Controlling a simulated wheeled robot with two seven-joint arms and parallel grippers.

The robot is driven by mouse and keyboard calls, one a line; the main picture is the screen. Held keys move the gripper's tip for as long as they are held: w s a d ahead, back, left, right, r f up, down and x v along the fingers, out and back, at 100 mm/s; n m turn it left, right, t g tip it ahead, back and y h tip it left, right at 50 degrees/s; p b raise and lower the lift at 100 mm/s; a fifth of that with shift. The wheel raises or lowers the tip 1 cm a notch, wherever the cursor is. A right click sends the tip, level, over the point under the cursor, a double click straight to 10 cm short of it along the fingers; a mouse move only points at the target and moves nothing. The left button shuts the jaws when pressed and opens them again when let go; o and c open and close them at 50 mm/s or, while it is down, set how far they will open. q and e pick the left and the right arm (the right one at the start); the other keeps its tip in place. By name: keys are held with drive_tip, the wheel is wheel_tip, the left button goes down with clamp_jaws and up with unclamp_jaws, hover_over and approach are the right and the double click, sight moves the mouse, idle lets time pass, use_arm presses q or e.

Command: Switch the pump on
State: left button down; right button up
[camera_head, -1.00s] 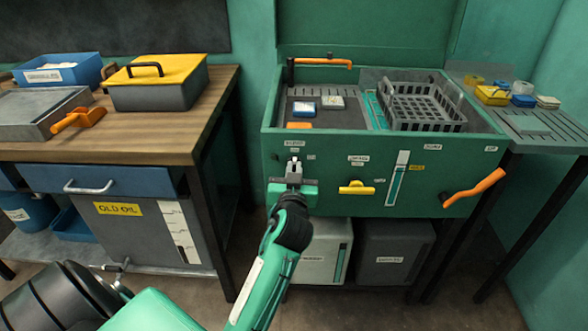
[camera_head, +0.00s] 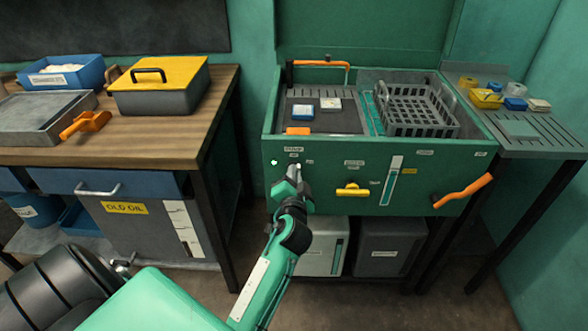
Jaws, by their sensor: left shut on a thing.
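The green washing tank (camera_head: 330,205) stands ahead with small labels on its front panel. My left gripper (camera_head: 295,174) is at the panel's left part, just below a small label, and shut on the small pump switch there; the gripper hides most of the switch. A small lamp (camera_head: 274,162) glows pale green to the left of the gripper. A yellow handle (camera_head: 353,190), a level gauge (camera_head: 390,180) and an orange lever (camera_head: 463,191) sit further right on the panel. My right gripper is not in view.
A grey basket (camera_head: 415,110) and an orange spout (camera_head: 320,64) are in the tank's top. A wooden bench (camera_head: 160,145) on the left holds a yellow-lidded box (camera_head: 160,85), and a slatted side shelf (camera_head: 540,140) stands right. Bins stand under the tank.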

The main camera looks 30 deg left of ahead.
use_arm(q)
drive_tip(key=shift+f+m+p, duration=0.1)
drive_tip(key=shift+m+p, duration=1)
drive_tip(key=shift+m, duration=1.2)
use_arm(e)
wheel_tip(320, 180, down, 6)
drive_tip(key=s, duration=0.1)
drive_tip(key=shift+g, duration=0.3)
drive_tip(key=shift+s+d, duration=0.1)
use_arm(q)
drive_tip(key=c, duration=1.5)
unclamp_jaws()
